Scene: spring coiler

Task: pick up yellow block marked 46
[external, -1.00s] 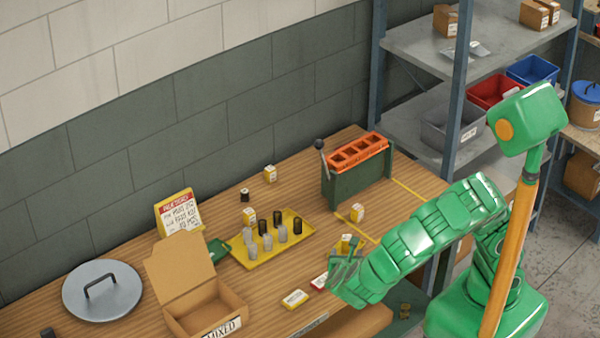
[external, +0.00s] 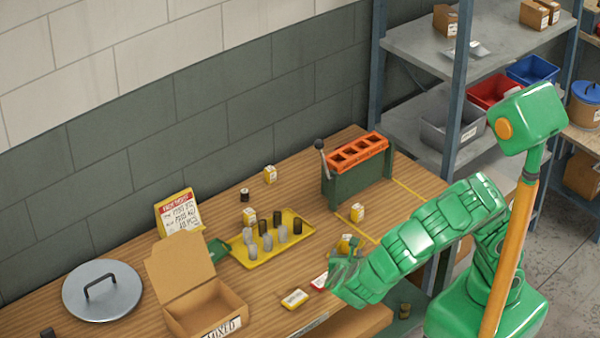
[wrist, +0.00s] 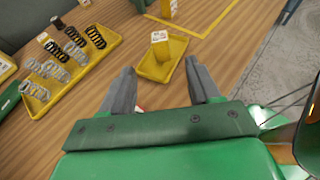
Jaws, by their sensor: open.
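Several small yellow blocks with white labels stand on the bench; their numbers are too small to read, so I cannot tell which is 46. In the wrist view one block (wrist: 160,45) stands in a small yellow tray (wrist: 152,70), just beyond my gripper (wrist: 163,84). My gripper is open and empty, its two grey fingers apart, short of the tray. In the external view my gripper (external: 346,268) is at the bench's front, partly hiding that tray. Other blocks stand behind it (external: 357,212), by the large tray (external: 249,217) and near the back (external: 270,174).
A large yellow tray (external: 262,257) of dark and grey springs lies left of my gripper. A green machine with an orange top (external: 358,152) stands behind. An open cardboard box (external: 205,310) and a round lid (external: 103,305) are further left.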

